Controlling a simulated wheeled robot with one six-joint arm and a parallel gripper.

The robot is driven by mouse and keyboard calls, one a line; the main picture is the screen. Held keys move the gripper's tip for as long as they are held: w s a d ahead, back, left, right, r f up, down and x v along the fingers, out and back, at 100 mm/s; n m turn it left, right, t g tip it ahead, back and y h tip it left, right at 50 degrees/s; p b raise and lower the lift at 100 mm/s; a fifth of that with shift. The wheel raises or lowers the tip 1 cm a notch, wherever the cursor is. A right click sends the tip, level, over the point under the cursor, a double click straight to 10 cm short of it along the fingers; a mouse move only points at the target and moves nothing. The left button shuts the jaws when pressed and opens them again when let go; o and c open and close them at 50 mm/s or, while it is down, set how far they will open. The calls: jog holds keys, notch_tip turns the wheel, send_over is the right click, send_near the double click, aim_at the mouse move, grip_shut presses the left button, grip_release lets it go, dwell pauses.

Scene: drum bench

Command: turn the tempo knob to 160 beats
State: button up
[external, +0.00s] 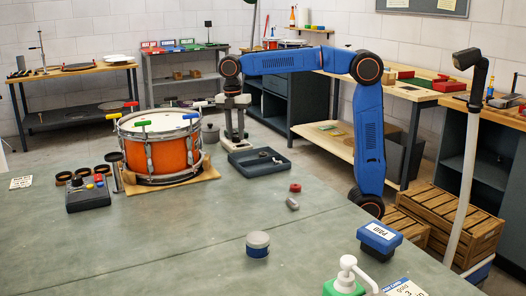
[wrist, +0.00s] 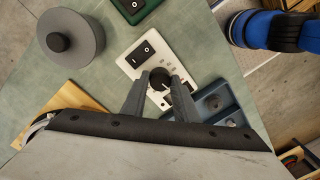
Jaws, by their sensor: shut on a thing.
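The black tempo knob (wrist: 158,76) sits on a white panel (wrist: 129,66) that also carries a black rocker switch (wrist: 139,53). My gripper (wrist: 159,88) is shut on the knob, one finger on each side of it, in the wrist view. The marks around the knob are too small and partly covered, so its setting cannot be read. In the external view my gripper (external: 235,138) points down just right of the orange drum (external: 178,153). The knob cannot be made out there.
A grey round canister (wrist: 84,50) with a black top stands left of the panel. A blue-grey tray (wrist: 238,118) with small parts lies close on the right. A green switch box (wrist: 130,8) is beyond.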

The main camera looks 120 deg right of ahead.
jog(key=m, duration=0.3)
jog(key=shift+m, duration=0.4)
jog(key=m, duration=0.3)
jog(key=shift+m, duration=0.3)
jog(key=m, duration=0.3)
jog(key=shift+r+m+t, duration=0.1)
jog(key=shift+m+t, duration=0.2)
jog(key=shift+m, duration=0.1)
jog(key=m, duration=0.4)
jog(key=shift+s, duration=0.1)
jog(key=m, duration=0.6)
jog(key=shift+a+m, duration=0.1)
jog(key=shift+m, duration=0.3)
jog(key=m, duration=0.6)
jog(key=shift+h, duration=0.3)
jog(key=shift+m, duration=0.3)
jog(key=o, duration=1.1)
jog(key=shift+c, duration=0.2)
